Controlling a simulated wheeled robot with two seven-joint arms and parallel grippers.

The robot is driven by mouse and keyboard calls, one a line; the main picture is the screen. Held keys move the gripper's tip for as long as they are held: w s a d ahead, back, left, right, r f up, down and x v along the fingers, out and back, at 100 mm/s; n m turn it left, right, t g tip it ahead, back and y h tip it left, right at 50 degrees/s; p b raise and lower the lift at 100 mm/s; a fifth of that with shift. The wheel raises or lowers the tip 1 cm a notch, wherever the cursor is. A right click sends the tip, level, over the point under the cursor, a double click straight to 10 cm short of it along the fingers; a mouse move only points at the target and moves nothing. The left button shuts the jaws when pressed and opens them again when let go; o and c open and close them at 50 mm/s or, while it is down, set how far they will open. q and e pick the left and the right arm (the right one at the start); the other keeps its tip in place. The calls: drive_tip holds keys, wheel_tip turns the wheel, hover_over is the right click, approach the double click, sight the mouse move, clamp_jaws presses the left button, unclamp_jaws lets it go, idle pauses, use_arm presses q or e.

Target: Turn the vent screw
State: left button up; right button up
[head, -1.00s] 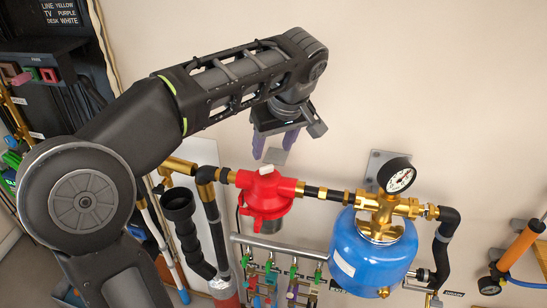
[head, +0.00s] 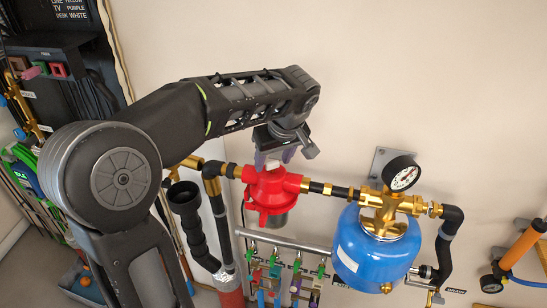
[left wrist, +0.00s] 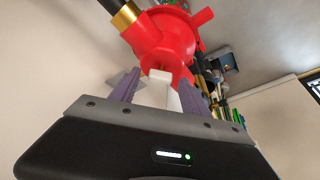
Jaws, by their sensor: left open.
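The vent screw shows as a white piece (left wrist: 158,84) on the end of the red valve body (left wrist: 160,38) in the left wrist view. The red valve body (head: 266,190) is on the wall piping in the head view. My right gripper is not in view.
A blue tank (head: 376,247) with a brass fitting and a round gauge (head: 402,174) stands to the right. A manifold pipe (head: 283,243) with green valves runs below the red body. The wall above right is clear.

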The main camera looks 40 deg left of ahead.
use_arm(q)
drive_tip(key=shift+c, duration=0.2)
clamp_jaws()
idle(0.3)
